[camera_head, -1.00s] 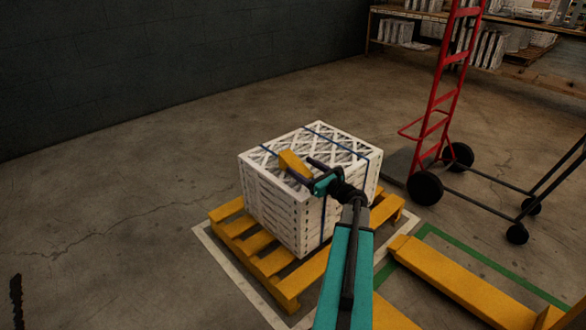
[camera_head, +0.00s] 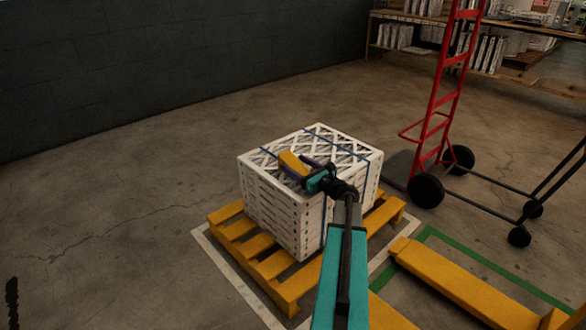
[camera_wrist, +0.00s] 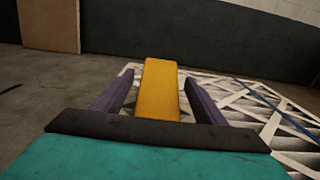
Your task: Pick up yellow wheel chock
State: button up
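The yellow wheel chock (camera_head: 292,161) lies on top of the strapped stack of white filters (camera_head: 335,147), near its left front edge. In the wrist view the chock (camera_wrist: 160,88) stands out between the two purple fingers of my gripper (camera_wrist: 159,77). A narrow gap shows on each side of it, so my gripper is open around the chock. My gripper also shows in the head view (camera_head: 305,166), reaching in from the right, low over the stack. The chock's near end is partly hidden by my gripper.
The stack sits on a yellow pallet (camera_head: 238,229) inside a white floor outline. Blue straps cross the stack's top. A red hand truck (camera_head: 435,125) stands at the right, and yellow forks (camera_head: 460,283) lie at lower right.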

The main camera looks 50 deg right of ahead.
aim_at(296, 165)
jog(key=c, duration=1.1)
jog(key=shift+r, duration=0.1)
jog(key=shift+c, duration=0.2)
jog(key=shift+r+p, duration=0.8)
jog(key=shift+r, duration=0.3)
jog(key=shift+r+p, duration=0.55)
jog(key=shift+r, duration=0.3)
jog(key=s+a+p, duration=0.1)
jog(key=s+a, duration=0.1)
jog(key=s, duration=0.2)
jog(key=s+a+p, duration=0.1)
jog(key=s+a, duration=0.1)
jog(key=s, duration=0.1)
jog(key=s+a+r+p, duration=0.1)
jog(key=s+a, duration=0.1)
jog(key=s, duration=0.2)
jog(key=shift+s+a+p, duration=0.35)
jog(key=shift+a+p, duration=0.05)
jog(key=p, duration=0.1)
jog(key=s+p, duration=0.1)
jog(key=p, duration=0.1)
jog(key=shift+a+r, duration=0.15)
jog(key=shift+a, duration=0.1)
jog(key=shift+s+a+p, duration=0.3)
jog(key=shift+s+p, duration=0.25)
jog(key=shift+p, duration=0.55)
